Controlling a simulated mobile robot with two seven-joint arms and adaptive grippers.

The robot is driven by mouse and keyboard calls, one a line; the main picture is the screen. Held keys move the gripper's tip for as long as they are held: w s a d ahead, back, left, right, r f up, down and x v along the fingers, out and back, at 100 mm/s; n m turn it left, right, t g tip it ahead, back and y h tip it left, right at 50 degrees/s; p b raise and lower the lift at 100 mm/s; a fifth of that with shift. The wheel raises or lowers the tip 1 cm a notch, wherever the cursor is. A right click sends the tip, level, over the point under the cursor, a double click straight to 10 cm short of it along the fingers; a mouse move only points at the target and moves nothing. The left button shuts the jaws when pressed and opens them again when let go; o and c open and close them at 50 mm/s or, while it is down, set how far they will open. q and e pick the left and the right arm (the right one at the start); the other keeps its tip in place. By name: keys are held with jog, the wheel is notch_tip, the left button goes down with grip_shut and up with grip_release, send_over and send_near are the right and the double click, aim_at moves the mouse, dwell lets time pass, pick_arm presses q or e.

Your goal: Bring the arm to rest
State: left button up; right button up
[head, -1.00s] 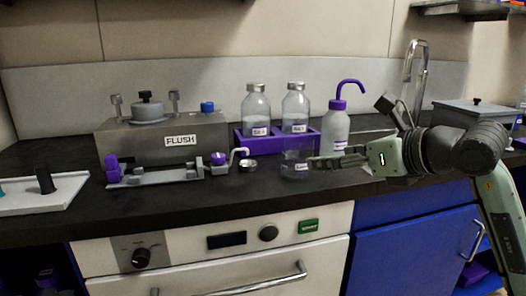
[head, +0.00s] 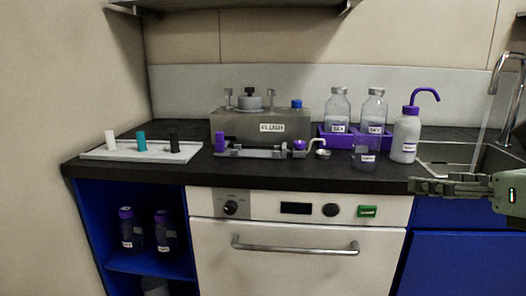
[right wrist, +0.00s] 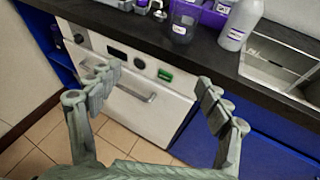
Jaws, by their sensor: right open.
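My right gripper (head: 440,186) is at the right edge of the head view, in front of the counter's front edge near the sink. In the right wrist view its two fingers (right wrist: 158,92) are wide apart with nothing between them. The floor and the white appliance front show between and beyond the fingers. My left gripper is in neither view.
The dark counter (head: 300,177) holds a FLUSH unit (head: 235,127), a purple rack (head: 345,141) with two bottles, a beaker (head: 364,159), a wash bottle (head: 405,140) and a white tray (head: 140,153). A sink (head: 450,152) is at right. The appliance (head: 290,256) has a bar handle.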

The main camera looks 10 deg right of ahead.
jog(key=w+a+r+m+t+y, duration=0.3)
jog(key=a+y, duration=0.6)
jog(key=w+d+f+m+t+h+p, duration=0.1)
jog(key=w+d+f+m+t+h, duration=0.1)
jog(key=d+f+m+h, duration=0.75)
jog(key=w+d+f+m+t+h+p, duration=0.1)
jog(key=w+d+m+t+h, duration=0.15)
jog(key=m+h, duration=0.75)
notch_tip(320, 180, down, 13)
jog(key=s+d+m+g+y, duration=0.1)
jog(key=s+d+m+g, duration=0.15)
jog(key=m+g, duration=0.45)
jog(key=s+a+f+m+g+y, duration=0.1)
jog(key=s+a+f+m+g, duration=0.15)
jog(key=f, duration=0.65)
jog(key=s+a+f+m+g+y, duration=0.1)
jog(key=s+f+m+g, duration=0.2)
jog(key=f, duration=0.5)
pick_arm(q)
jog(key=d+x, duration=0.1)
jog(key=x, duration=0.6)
pick_arm(e)
jog(key=s+a+f+g+y, duration=0.3)
jog(key=s+a+f+g, duration=0.2)
jog(key=s+a+f, duration=0.5)
jog(key=s+f, duration=0.2)
jog(key=s, duration=0.1)
jog(key=shift+s+a+f+m+g, duration=0.25)
jog(key=shift+s+f+m+g, duration=0.05)
jog(key=shift+s+f+m, duration=0.1)
